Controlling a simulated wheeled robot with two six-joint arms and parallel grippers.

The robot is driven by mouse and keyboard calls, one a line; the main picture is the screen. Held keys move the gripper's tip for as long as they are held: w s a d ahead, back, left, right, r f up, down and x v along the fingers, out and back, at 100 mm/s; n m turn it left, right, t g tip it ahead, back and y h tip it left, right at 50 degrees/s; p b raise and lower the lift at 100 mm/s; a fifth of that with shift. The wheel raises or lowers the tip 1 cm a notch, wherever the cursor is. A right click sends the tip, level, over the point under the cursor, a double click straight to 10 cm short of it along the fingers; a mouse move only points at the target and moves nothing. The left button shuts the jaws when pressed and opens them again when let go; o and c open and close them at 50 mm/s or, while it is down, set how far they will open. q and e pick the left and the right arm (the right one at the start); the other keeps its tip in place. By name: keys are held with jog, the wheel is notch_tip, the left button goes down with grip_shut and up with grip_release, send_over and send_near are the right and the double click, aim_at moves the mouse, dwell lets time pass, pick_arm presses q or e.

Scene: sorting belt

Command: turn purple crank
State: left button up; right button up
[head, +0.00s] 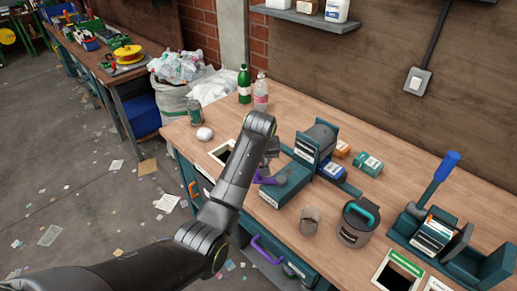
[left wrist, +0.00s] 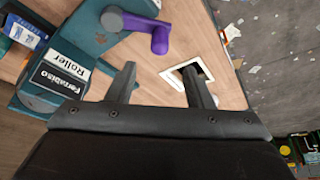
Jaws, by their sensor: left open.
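The purple crank (head: 264,180) is on the teal roller machine (head: 287,187) on the workbench, partly hidden by my arm in the head view. In the left wrist view the purple crank (left wrist: 159,40) shows its upright grip and an arm running left to a grey hub (left wrist: 112,18). My left gripper (left wrist: 159,72) is open and empty. Its two fingers point toward the crank, with the grip beyond the gap between the tips and apart from them. In the head view my left gripper (head: 270,152) is just above the crank. My right gripper is not in view.
A dark-screened panel (head: 222,152) lies by the crank. Bottles (head: 244,84) stand behind. A blue-handled lever press (head: 440,205) is at right.

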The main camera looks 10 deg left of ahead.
pick_arm(q)
jog(key=b+v, duration=0.1)
jog(key=v, duration=0.6)
jog(key=shift+s+r, duration=0.2)
jog(key=shift+r, duration=0.05)
